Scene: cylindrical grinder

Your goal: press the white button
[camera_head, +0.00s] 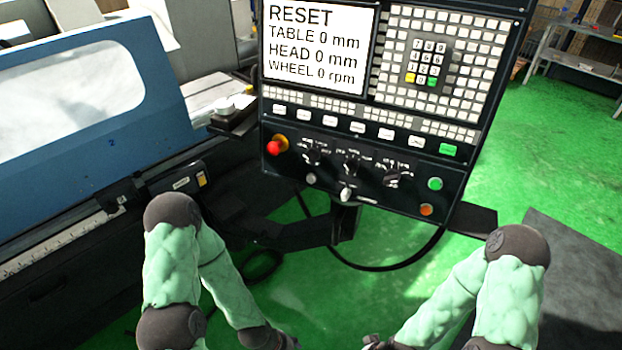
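A control panel (395,165) stands in front of me, tilted in the picture. On its lower edge a small white button (347,194) sticks out, left of centre. A smaller greyish-white button (311,178) is to its left. Both of my arms come in low, below the panel and apart from it. Their dark wrist ends reach the bottom edge of the picture, so my grippers and their fingers are cut off. Nothing covers the white button.
Near the white button are a red emergency stop (274,147), black rotary knobs (351,164), a green button (435,184) and an orange button (426,210). The screen (317,45) reads RESET. A blue machine cover (110,100) stands left. A black cable (395,266) hangs below the panel.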

